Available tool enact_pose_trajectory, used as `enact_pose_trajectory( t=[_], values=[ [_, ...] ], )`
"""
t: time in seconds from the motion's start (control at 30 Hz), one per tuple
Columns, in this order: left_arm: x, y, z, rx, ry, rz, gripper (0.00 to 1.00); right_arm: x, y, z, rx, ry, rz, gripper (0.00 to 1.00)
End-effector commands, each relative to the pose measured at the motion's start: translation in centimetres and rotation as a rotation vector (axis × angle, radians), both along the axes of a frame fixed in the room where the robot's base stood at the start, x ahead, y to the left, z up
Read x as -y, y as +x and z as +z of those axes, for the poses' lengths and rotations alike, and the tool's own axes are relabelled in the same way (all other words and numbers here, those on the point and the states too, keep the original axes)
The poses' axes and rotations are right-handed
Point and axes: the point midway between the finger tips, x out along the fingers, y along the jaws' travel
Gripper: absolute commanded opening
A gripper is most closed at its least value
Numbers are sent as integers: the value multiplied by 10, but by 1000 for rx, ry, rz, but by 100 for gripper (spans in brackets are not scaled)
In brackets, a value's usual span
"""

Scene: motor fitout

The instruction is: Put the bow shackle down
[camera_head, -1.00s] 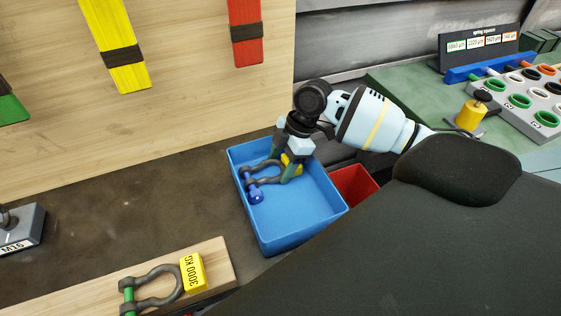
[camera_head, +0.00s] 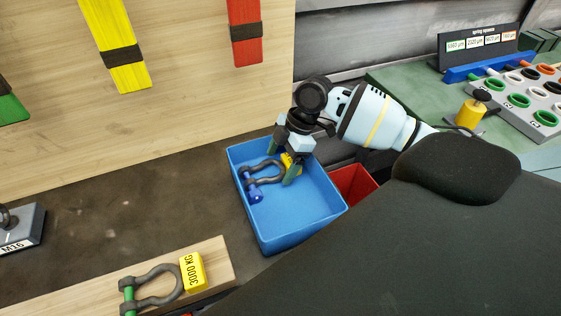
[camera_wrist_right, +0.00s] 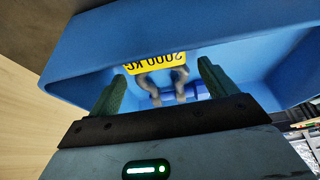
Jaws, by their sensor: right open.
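The bow shackle (camera_head: 265,172) is dark grey with a blue pin and a yellow tag, and it lies inside the blue bin (camera_head: 315,215). In the right wrist view its yellow tag (camera_wrist_right: 155,62) reads 2000 KG, and the grey bow (camera_wrist_right: 162,84) shows below it. My right gripper (camera_head: 283,165) is inside the bin at the shackle's tag end. Its two green fingers stand wide apart in the right wrist view (camera_wrist_right: 160,85), one on each side of the shackle, with gaps between. The left gripper is not in view.
Another shackle (camera_head: 155,290) with a green pin and a 3000 KG tag lies on a wooden board. A red bin (camera_head: 353,184) stands beside the blue one. A grey M16 block (camera_head: 20,230) is at the left edge. The dark bench is clear between.

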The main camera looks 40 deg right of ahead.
Motion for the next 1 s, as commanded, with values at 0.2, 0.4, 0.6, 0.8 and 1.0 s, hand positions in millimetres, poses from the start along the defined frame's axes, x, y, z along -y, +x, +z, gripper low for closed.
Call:
enact_pose_trajectory(
  t=[0.2, 0.4, 0.6, 0.8, 1.0],
  values=[
    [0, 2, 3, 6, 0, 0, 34, 16, -3, 38, 5, -2, -2, 84],
    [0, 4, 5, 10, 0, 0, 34, 31, -7, 74, 4, -2, -1, 84],
    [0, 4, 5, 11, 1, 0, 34, 40, -9, 97, 2, -1, 0, 84],
    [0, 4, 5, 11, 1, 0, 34, 43, -11, 104, 0, 0, 0, 84],
    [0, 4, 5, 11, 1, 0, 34, 43, -11, 104, 0, 0, 0, 84]
  ],
)
